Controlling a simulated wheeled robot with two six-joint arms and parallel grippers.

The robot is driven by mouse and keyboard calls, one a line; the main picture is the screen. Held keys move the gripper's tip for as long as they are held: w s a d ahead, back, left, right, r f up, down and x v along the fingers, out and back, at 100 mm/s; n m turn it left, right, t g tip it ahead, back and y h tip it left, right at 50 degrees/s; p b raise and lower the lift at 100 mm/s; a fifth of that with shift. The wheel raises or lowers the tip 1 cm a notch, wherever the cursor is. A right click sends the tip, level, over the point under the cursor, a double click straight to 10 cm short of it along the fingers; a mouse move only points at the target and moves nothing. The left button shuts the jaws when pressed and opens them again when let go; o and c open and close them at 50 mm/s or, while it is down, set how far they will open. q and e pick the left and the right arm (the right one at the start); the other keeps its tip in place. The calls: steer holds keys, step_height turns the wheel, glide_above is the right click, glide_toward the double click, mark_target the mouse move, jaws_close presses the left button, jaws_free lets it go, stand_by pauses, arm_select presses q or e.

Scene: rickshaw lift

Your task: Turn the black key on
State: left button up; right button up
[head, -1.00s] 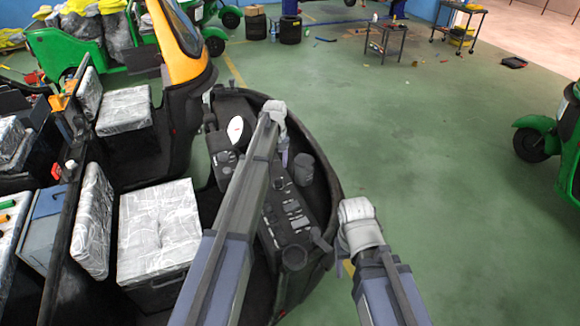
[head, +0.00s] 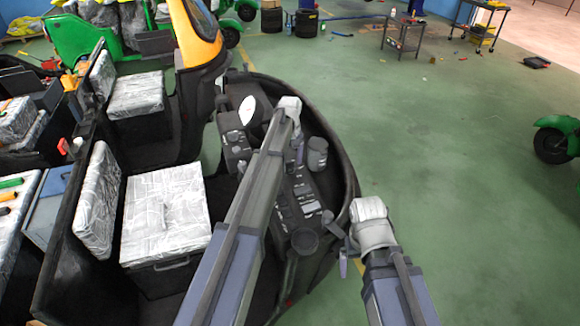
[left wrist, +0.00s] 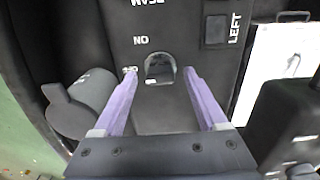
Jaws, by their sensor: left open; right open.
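In the left wrist view, a small dark key or key slot with a rounded grey outline (left wrist: 160,68) sits on a black panel with upside-down white lettering. I cannot tell its turned position clearly. My left gripper (left wrist: 160,95) is open, its two purple fingers spread on either side of the panel just below the key, with nothing between them. In the head view, my left gripper (head: 297,152) is over the dashboard (head: 305,208), and my arm hides part of it. My right gripper (head: 343,262) is beside the vehicle's front rim, small and partly hidden by its wrist, and holds nothing visible.
A dark grey cylinder (head: 317,154) stands on the dashboard; a grey knob-like part (left wrist: 78,108) is left of my fingers. Wrapped seats (head: 162,215) lie left. Open green floor (head: 450,200) is at the right.

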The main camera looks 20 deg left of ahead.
arm_select(q)
jaws_close()
stand_by(0.7)
